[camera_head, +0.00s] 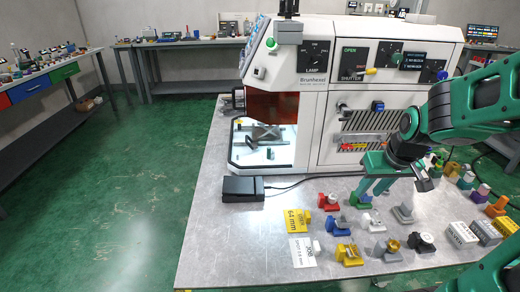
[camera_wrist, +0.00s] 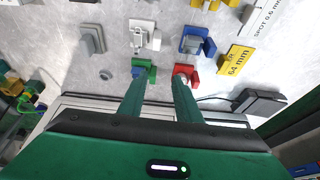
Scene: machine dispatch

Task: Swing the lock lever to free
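The white machine (camera_head: 325,85) stands at the back of the metal table. Its upper panel carries a shutter switch with a yellow-tipped lever (camera_head: 370,71) and "OPEN" marked above it. Its lower front has a dark handle (camera_head: 342,107) and a blue-topped knob (camera_head: 377,106). No label reads "lock", so I cannot tell which part is the lock lever. My gripper (camera_head: 376,187) is in front of the machine, above the table and apart from these controls. In the wrist view my gripper (camera_wrist: 157,92) has its two green fingers spread, with nothing held between them.
Small coloured fixtures crowd the table below my gripper, including a red one (camera_wrist: 186,73) and a green one (camera_wrist: 143,71) near the fingertips. A black box (camera_head: 242,189) with a cable lies at left. Yellow (camera_head: 297,221) and white (camera_head: 304,250) cards lie in front.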

